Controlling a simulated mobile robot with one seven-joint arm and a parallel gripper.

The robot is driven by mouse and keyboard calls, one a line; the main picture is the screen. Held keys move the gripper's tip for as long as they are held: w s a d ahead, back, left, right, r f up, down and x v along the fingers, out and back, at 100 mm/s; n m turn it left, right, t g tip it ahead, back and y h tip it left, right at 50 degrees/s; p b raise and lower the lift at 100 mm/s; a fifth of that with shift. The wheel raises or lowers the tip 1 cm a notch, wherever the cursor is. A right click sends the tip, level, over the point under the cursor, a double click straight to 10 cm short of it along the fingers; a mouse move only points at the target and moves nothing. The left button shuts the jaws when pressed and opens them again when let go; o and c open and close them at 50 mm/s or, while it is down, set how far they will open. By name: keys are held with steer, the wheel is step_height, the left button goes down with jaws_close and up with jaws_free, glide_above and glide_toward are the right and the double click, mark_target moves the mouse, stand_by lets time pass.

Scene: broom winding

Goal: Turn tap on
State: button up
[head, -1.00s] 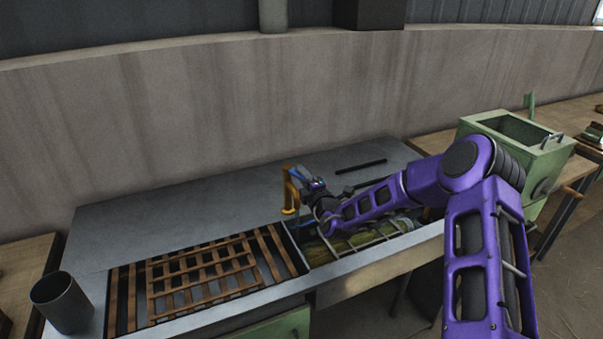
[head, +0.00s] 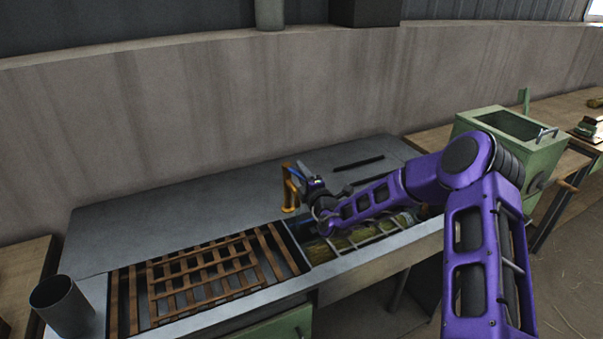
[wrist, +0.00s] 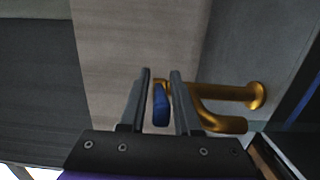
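The brass tap (head: 287,190) stands at the back of the sink, behind the slatted rack. In the wrist view the tap (wrist: 225,93) is a golden pipe to the right of my fingers. Its blue handle (wrist: 161,106) shows between the two fingers of my gripper (wrist: 161,73). The fingers are apart, one on each side of the handle, with narrow gaps; I cannot tell whether either touches it. In the head view my gripper (head: 304,174) is right beside the tap and hides part of it.
A wooden slatted rack (head: 205,275) lies in the sink's left part. A bundle of greenish stalks (head: 345,243) lies in the basin under my arm. A dark cup (head: 62,303) stands at the front left. A green box (head: 510,150) stands at the right. The wall is behind.

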steer(key=shift+o, duration=0.6)
steer(key=v, duration=1.7)
steer(key=shift+s, duration=0.25)
